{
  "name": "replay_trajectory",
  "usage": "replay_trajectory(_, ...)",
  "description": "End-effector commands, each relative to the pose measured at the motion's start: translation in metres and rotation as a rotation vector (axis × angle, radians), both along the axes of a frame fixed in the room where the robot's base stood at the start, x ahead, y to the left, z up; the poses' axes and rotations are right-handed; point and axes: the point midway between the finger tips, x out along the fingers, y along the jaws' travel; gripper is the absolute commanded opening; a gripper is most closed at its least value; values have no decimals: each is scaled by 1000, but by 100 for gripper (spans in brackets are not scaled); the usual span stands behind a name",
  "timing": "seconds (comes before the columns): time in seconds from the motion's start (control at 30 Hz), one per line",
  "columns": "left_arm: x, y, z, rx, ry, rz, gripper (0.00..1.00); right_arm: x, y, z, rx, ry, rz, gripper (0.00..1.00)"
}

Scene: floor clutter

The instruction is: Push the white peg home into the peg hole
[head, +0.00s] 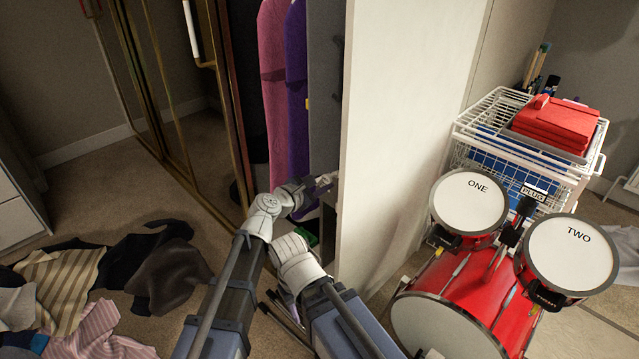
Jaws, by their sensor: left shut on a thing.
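My left gripper (326,181) reaches into the open wardrobe, close to the left edge of the white door panel (405,120). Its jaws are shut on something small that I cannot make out. I cannot pick out the white peg or the peg hole; the gripper and panel may hide them. My right arm is folded low in the middle of the view, beside the left arm. Its gripper does not show.
Pink (273,90) and purple (297,90) garments hang behind the left gripper. A red drum set (470,290) and a white wire basket (478,150) stand at the right. Clothes (165,270) lie on the floor at the left.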

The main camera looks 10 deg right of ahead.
Motion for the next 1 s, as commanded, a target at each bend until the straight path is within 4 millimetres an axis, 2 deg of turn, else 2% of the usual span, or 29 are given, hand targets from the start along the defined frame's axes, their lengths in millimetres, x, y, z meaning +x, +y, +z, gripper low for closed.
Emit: replay_trajectory(1.0, 14, -21, 0, -1, 0, 0, 0, 0, 0, 0, 0, 0, 0, 50)
